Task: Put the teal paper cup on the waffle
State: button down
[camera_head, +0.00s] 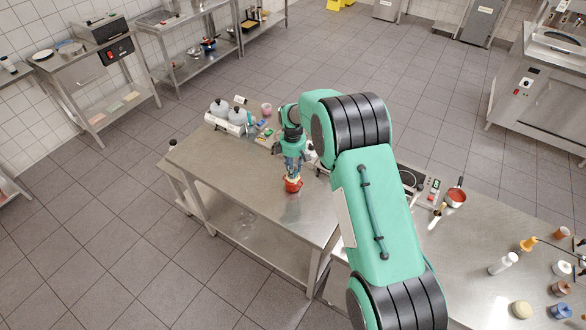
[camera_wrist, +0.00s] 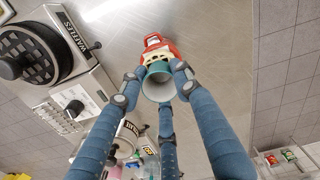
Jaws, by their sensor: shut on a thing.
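The teal paper cup (camera_wrist: 159,69) is between my gripper's blue fingers (camera_wrist: 157,84) in the wrist view, its pale open mouth facing the camera. My gripper is shut on it. Just beyond the cup is a red holder (camera_wrist: 153,40) with a cream-yellow piece (camera_wrist: 155,57), which looks like the waffle, partly hidden by the cup. In the head view my gripper (camera_head: 292,170) points down right above the red holder (camera_head: 292,186) on the steel table. Whether the cup touches the waffle, I cannot tell.
A waffle maker (camera_wrist: 30,55) marked WAFFLES stands on the left in the wrist view. In the head view, grey-lidded containers (camera_head: 228,115) stand at the table's far left, and a red pan (camera_head: 455,196) lies to the right. The steel table (camera_head: 240,185) is clear left of the holder.

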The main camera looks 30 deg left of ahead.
jog(key=shift+f, duration=0.15)
jog(key=c, duration=1.3)
grip_release()
jog(key=shift+o, duration=0.2)
notch_tip(320, 180, up, 12)
jog(key=b, duration=0.2)
jog(key=shift+r, duration=0.2)
